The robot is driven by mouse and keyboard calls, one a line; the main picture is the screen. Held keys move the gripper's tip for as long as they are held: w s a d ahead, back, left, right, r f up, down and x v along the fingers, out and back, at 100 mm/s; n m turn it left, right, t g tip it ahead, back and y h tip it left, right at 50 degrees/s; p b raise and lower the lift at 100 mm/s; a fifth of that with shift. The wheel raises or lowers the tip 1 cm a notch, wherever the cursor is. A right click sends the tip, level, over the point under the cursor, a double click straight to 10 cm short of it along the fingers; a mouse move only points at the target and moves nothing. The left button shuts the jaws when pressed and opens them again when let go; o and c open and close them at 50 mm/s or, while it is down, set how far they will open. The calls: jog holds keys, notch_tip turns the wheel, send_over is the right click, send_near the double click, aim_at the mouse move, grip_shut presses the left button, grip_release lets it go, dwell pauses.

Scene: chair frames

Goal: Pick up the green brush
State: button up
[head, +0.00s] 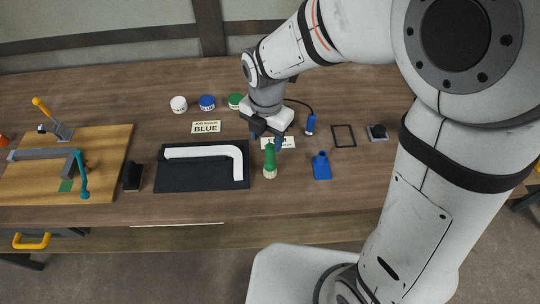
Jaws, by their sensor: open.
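The green brush (270,158) stands or lies on the wooden bench near its middle, with a green handle and a pale lower end. My gripper (266,138) is open, just above and behind the brush's upper end in this view. Its fingers are dark and partly overlap the region around the handle top. I cannot tell whether they touch the handle. A white label under the gripper is partly hidden.
Left of the brush, a white bent piece (237,160) lies on a black mat (195,178). A blue scraper-like item (321,167) lies to the right. White (179,104), blue (207,103) and green (235,101) pots stand behind. A clamp and board (102,150) are far left.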

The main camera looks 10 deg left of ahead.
aim_at(270, 154)
jog(key=shift+a+f, duration=0.15)
jog(key=shift+f, duration=0.25)
jog(key=shift+n, duration=0.3)
jog(key=f, duration=0.3)
jog(key=d+f+p, duration=0.1)
jog(key=f, duration=0.2)
jog(key=shift+w+d, duration=0.1)
jog(key=shift+w, duration=0.1)
jog(key=shift+f, duration=0.6)
jog(key=shift+c, duration=0.4)
jog(key=c, duration=1)
notch_tip(270, 154, up, 10)
jog(key=shift+r+b, duration=0.1)
jog(key=shift+b, duration=0.25)
